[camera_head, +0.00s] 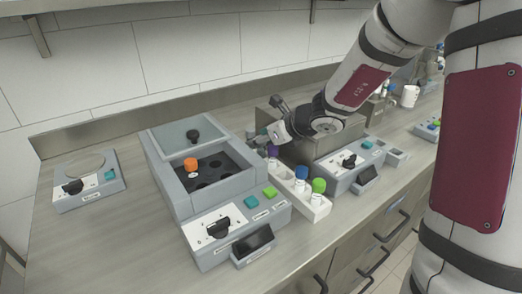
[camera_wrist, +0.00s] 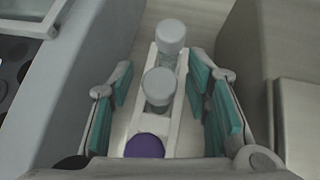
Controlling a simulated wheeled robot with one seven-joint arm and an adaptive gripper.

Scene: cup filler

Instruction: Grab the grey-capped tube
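My gripper (camera_wrist: 160,88) is open, with teal pads on both sides of the white tube rack (camera_wrist: 188,138). Two grey caps show in the wrist view: one on a tube (camera_wrist: 158,86) between the pads, and one on a tube (camera_wrist: 170,36) farther up the picture. Neither tube is held. A purple cap (camera_wrist: 145,147) is just below the nearer grey one. In the head view my gripper (camera_head: 262,138) is at the rack's far end. The grey caps are hard to make out there.
The rack (camera_head: 318,210) also holds tubes with blue (camera_head: 301,172) and green (camera_head: 319,184) caps. A grey machine (camera_head: 160,165) with an orange-capped tube (camera_head: 190,164) stands left. A metal-sided machine (camera_head: 335,142) stands right, leaving a narrow gap around my gripper.

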